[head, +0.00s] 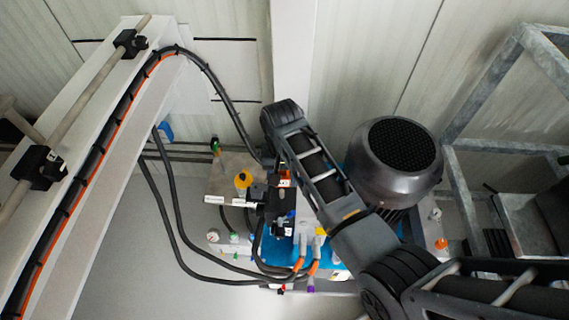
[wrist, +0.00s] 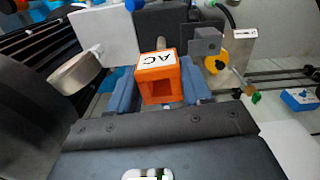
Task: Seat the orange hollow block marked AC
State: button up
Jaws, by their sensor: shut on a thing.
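The orange hollow block marked AC (wrist: 157,75) is in the middle of the wrist view.
A yellow round knob (wrist: 215,63) and a grey block (wrist: 207,41) stand right of the gripper in the wrist view. A large dark motor (head: 400,155) stands right of the arm in the head view. Black hoses (head: 182,215) loop on the left.

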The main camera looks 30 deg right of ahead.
aim_at(281, 191)
jog(key=shift+w+d+f+m, duration=0.1)
jog(key=shift+w+f+m, duration=0.1)
jog(key=shift+f+m, duration=0.25)
jog(key=shift+r, duration=0.1)
jog(key=shift+s+r+p, duration=0.1)
jog(key=shift+p, duration=0.3)
jog(key=shift+a+f, duration=0.2)
jog(key=shift+f+b, duration=2.7)
jog(key=shift+f, duration=1.4)
jog(key=shift+f, duration=0.1)
jog(key=o, duration=1.3)
jog(key=shift+c, duration=0.2)
jog(key=shift+a, duration=0.1)
